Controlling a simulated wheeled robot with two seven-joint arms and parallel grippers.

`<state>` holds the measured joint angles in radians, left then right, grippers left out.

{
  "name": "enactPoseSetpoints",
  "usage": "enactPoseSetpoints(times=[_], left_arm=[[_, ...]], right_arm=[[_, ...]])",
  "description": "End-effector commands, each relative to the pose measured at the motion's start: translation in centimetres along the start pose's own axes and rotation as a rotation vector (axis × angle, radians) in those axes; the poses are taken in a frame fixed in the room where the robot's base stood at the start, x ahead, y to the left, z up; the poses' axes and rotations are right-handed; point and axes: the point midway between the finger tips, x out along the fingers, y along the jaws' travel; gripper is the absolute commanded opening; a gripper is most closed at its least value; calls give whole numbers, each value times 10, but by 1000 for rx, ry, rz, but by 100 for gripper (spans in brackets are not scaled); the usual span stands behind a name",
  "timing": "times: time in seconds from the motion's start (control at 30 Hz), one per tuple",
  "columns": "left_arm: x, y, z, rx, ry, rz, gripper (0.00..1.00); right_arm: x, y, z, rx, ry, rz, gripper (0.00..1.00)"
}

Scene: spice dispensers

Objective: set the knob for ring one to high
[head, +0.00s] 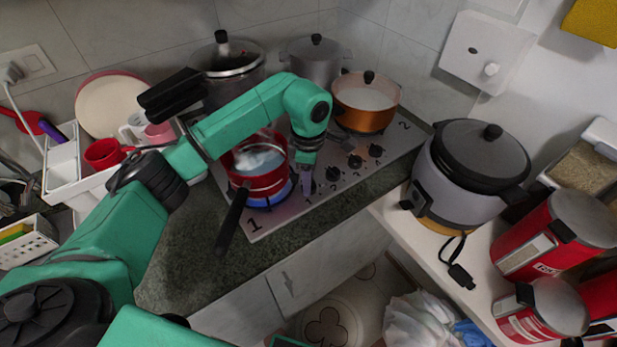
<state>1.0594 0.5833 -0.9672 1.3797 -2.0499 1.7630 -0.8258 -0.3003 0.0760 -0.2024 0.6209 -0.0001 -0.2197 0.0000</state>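The stove (290,217) is a metal cooktop marked "1" at its front left corner and "2" at its right end. A red saucepan (262,184) with a dark handle sits on the ring by the "1", with blue showing beneath it. Black knobs line the stove's front edge: one (333,174), another (355,161) and another (375,150). My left gripper (306,182) points down at the left end of this row, just right of the saucepan. It covers the spot where a further knob may be. Whether its fingers touch or grip a knob is hidden. My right gripper is out of view.
An orange pot (366,103) and a grey pot (316,64) stand at the back of the stove. A rice cooker (462,178) is on the right counter, near red canisters (545,240). The saucepan's handle (232,218) sticks out over the counter front.

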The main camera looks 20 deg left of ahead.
Motion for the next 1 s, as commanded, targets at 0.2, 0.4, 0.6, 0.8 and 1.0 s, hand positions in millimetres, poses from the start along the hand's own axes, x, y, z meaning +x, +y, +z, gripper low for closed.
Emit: enactPoseSetpoints(times=[0.2, 0.4, 0.6, 0.8, 1.0], left_arm=[[4, 1, 0, 64, 1, 4, 0], [-1, 1, 0, 120, 0, 2, 0], [-1, 1, 0, 120, -1, 2, 78], [-1, 0, 0, 120, 0, 1, 78], [-5, 1, 0, 120, -1, 2, 78]], right_arm=[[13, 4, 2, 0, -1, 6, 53], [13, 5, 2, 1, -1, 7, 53], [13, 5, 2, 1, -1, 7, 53], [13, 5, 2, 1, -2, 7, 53], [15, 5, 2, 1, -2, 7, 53]])
